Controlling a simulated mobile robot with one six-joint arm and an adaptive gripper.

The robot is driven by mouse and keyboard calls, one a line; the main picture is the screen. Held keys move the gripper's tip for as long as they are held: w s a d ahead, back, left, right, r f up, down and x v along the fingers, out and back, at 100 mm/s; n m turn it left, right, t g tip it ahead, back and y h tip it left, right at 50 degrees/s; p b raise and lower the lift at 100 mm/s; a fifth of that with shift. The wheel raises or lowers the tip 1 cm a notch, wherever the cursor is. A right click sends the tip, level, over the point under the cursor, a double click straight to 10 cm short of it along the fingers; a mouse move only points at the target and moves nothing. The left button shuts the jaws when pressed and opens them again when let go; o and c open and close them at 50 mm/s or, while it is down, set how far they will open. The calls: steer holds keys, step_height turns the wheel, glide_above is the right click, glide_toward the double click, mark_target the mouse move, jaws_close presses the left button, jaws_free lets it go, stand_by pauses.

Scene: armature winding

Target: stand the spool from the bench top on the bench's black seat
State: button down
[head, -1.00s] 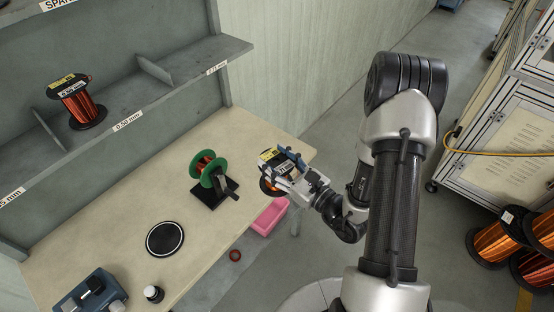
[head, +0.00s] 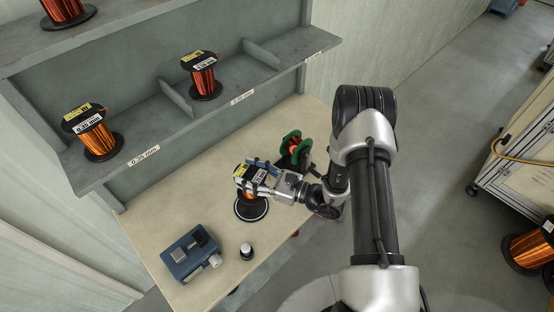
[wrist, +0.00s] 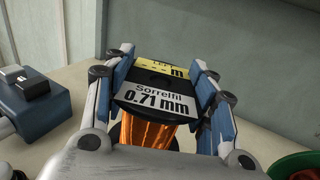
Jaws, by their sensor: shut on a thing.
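The spool (head: 248,188) has copper-coloured wire and a yellow and white label on its top flange. In the wrist view the spool (wrist: 150,130) shows the label text 0.71 mm. My gripper (head: 258,175) is shut on its upper flange, with a blue-padded finger on each side. The spool is upright over the black seat (head: 251,212), a round disc with a pale ring on the bench top. The spool hides the back of the seat. I cannot tell whether its lower flange touches the seat.
A green-flanged spool on a black stand (head: 294,148) is close behind and right of my gripper. Shelves with other spools (head: 204,77) rise behind the bench (head: 180,205).

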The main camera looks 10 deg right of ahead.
steer(key=shift+s+a+f+n+g+y, duration=0.1)
steer(key=shift+a+f+n+g+y, duration=0.2)
steer(key=shift+a+f+n+g, duration=0.25)
steer(key=shift+f+b, duration=2.2)
steer(key=shift+f, duration=0.9)
steer(key=shift+f+b, duration=0.5)
steer(key=shift+f, duration=0.05)
steer(key=c, duration=1)
jaws_free()
steer(key=o, duration=0.4)
steer(key=shift+s+f+m, duration=0.1)
steer(key=shift+f+m, duration=0.05)
steer(key=shift+m, duration=0.1)
steer(key=v, duration=1.2)
